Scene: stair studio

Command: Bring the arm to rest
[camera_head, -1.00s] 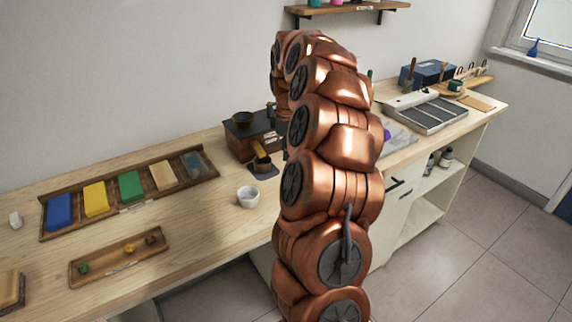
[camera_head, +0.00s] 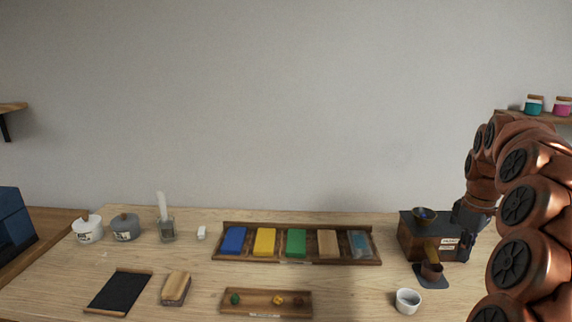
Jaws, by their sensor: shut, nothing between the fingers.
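My arm, made of copper-coloured rounded links, rises at the right of the view and bends over at the top. My gripper (camera_head: 466,240) hangs from it, pointing down, at the right side of a wooden box mill (camera_head: 416,244). Its fingers are small and dark here and look shut, with nothing seen between them. I cannot tell whether they touch the mill.
A long tray (camera_head: 220,256) holds coloured blocks; a smaller tray (camera_head: 300,312) holds small lumps. A black mat (camera_head: 118,292) and jars (camera_head: 88,231) are left.

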